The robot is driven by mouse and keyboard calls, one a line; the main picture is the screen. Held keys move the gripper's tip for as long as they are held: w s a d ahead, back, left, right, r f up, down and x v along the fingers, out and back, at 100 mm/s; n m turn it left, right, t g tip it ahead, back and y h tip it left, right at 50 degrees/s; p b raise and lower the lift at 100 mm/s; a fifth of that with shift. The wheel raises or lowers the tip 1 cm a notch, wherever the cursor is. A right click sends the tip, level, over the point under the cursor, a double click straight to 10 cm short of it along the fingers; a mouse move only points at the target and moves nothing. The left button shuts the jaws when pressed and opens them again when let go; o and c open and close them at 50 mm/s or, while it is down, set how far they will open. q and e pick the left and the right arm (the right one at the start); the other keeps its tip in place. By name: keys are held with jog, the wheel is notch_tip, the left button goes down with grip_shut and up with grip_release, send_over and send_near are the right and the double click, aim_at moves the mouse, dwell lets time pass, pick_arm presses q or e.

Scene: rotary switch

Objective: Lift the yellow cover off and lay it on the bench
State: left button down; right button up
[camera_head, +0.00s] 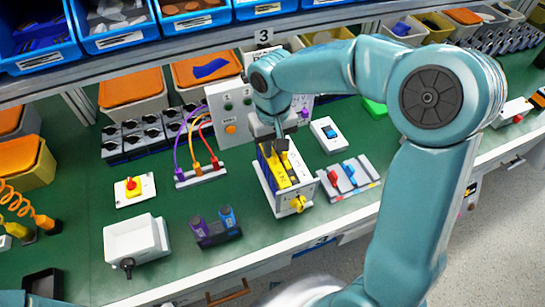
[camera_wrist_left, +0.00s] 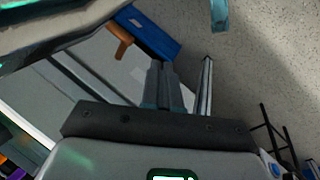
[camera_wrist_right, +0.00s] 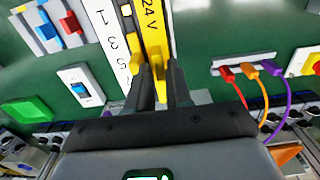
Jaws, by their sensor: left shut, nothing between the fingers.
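The yellow cover (camera_head: 291,171), marked "24 V" in the right wrist view (camera_wrist_right: 151,22), is on the white box (camera_head: 266,189) on the green bench (camera_head: 95,165). A yellow knob (camera_head: 297,204) is on the box's front. My right gripper (camera_head: 280,146) is at the cover's top. In the right wrist view its fingers (camera_wrist_right: 160,72) are slightly apart with a narrow yellow part between them. I cannot tell whether they grip it. My left gripper (camera_wrist_left: 163,68) is shut and empty, away from the box, with a blue object and the floor beyond it.
A grey panel (camera_head: 230,112) and a cable block (camera_head: 200,177) stand left of the box. A blue-switch plate (camera_head: 327,134) and a red-and-blue switch block (camera_head: 347,178) are to its right.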

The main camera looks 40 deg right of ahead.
jog(key=shift+f, duration=0.55)
jog(key=shift+s+f, duration=0.1)
jog(key=shift+s, duration=0.15)
jog(key=shift+w, duration=0.1)
jog(key=shift+w, duration=0.1)
grip_shut()
notch_tip(320, 180, up, 20)
jog(key=p, duration=0.2)
notch_tip(320, 180, up, 5)
jog(key=p, duration=0.5)
send_over(273, 153)
